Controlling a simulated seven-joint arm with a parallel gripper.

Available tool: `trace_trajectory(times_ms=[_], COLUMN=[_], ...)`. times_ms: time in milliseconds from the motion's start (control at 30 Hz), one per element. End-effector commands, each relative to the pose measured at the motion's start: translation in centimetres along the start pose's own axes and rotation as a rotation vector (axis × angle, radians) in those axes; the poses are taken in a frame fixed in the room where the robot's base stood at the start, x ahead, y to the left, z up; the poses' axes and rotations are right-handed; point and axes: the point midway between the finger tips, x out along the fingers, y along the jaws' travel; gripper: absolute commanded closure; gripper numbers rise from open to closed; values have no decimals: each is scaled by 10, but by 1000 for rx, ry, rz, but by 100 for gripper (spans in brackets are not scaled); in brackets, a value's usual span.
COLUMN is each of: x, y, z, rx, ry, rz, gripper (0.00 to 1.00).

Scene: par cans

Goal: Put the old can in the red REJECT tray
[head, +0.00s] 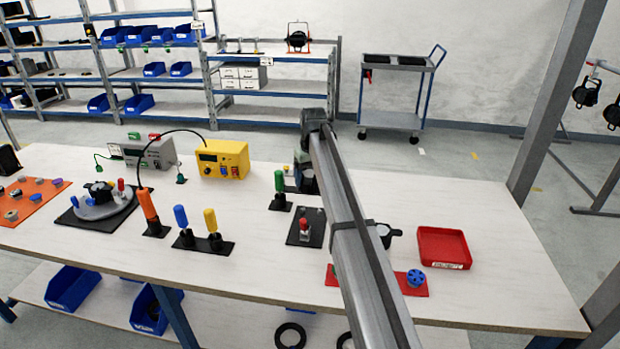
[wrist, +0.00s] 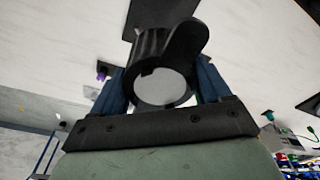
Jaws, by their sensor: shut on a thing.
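The red tray (head: 444,243) lies on the right part of the table, with a white label on its front edge; it looks empty. A black can (wrist: 160,45) with a round grey face is in the wrist view, between the two blue fingers of my gripper (wrist: 163,82). My gripper is shut on this can. In the head view my gripper (head: 305,180) is at the middle of the table's far side, well left of the tray. My arm largely hides it there, and I cannot make out the held can.
A black part (head: 385,234) shows beside my arm, left of the tray; its rest is hidden. A red plate with a blue knob (head: 415,278) lies in front. Green (head: 279,183), yellow and orange upright handles stand left of my gripper. A yellow box (head: 223,160) stands behind them.

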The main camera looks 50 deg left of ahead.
Motion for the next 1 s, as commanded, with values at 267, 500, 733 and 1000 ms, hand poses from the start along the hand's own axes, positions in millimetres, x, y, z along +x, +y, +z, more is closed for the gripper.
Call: trace_trajectory(times_ms=[267, 500, 733, 1000], x=[0, -1, -3, -6], y=[0, 16, 91, 193], z=[0, 4, 28, 83], rx=[0, 17, 94, 209], ry=[1, 1, 0, -2], rz=[0, 2, 12, 25], gripper=[71, 71, 71, 71])
